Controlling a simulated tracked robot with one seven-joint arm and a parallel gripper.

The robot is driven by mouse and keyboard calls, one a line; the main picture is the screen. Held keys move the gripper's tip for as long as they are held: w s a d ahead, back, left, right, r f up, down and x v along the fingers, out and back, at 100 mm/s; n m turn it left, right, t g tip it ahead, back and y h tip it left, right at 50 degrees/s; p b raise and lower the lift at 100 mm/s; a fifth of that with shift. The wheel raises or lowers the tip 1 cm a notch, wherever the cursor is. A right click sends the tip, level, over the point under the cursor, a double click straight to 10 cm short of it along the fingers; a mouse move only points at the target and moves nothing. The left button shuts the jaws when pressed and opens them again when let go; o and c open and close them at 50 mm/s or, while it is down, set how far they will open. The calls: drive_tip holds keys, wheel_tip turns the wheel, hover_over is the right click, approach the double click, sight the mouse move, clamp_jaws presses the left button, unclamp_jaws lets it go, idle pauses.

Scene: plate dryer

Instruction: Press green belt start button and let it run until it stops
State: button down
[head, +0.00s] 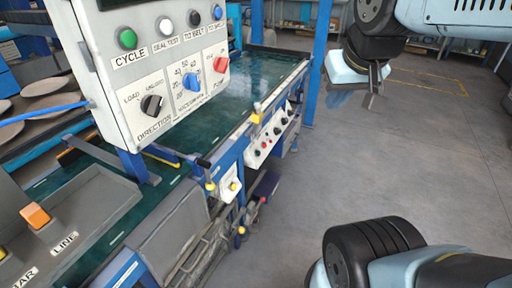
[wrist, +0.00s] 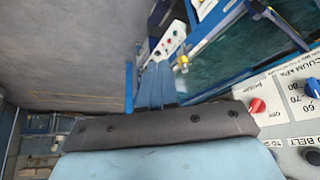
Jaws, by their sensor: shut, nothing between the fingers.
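The green conveyor belt (head: 262,72) runs away from me along the left in the head view. A white box (head: 262,147) with small red and dark buttons is mounted on the belt's side. It also shows in the wrist view (wrist: 172,36), beyond the fingertips. I cannot clearly tell which small button there is the green belt start. A larger green button (head: 127,39) labelled CYCLE is on the nearer white panel. My gripper (head: 374,88) is shut and empty, over open floor right of the belt. Its closed fingers show in the wrist view (wrist: 155,82), apart from the box.
The white control panel (head: 150,88) with knobs stands at the near left; its edge (wrist: 285,110) is close to my wrist at right. An orange LINE switch (head: 36,216) is at lower left. A blue post (head: 319,50) stands by the belt's far end. The grey floor (head: 400,150) is clear.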

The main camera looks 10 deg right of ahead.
sight(258, 153)
drive_tip(key=w+d+f+t, duration=0.1)
drive_tip(key=w+f, duration=0.1)
drive_tip(key=w, duration=0.8)
drive_tip(key=w+d+f+t, duration=0.1)
drive_tip(key=w+f, duration=0.2)
drive_tip(key=w, duration=0.8)
drive_tip(key=w+d+f+n+t+y, duration=0.1)
drive_tip(key=w+f+t, duration=0.2)
drive_tip(key=w+f, duration=1.6)
drive_tip(key=w+f+m+t, duration=0.1)
drive_tip(key=w+f+t, duration=0.1)
drive_tip(key=f, duration=1.1)
drive_tip(key=w+f+m+t+y, duration=0.1)
drive_tip(key=w+f+t, duration=0.1)
drive_tip(key=f, duration=1.1)
drive_tip(key=shift+d+f+m, duration=0.2)
drive_tip(key=shift+m, duration=0.1)
drive_tip(key=w+a+f, duration=0.4)
drive_tip(key=a, duration=0.2)
drive_tip(key=shift+w+f, duration=0.2)
drive_tip(key=shift+w, duration=0.05)
drive_tip(key=shift+w+a, duration=0.1)
drive_tip(key=shift+a, duration=0.1)
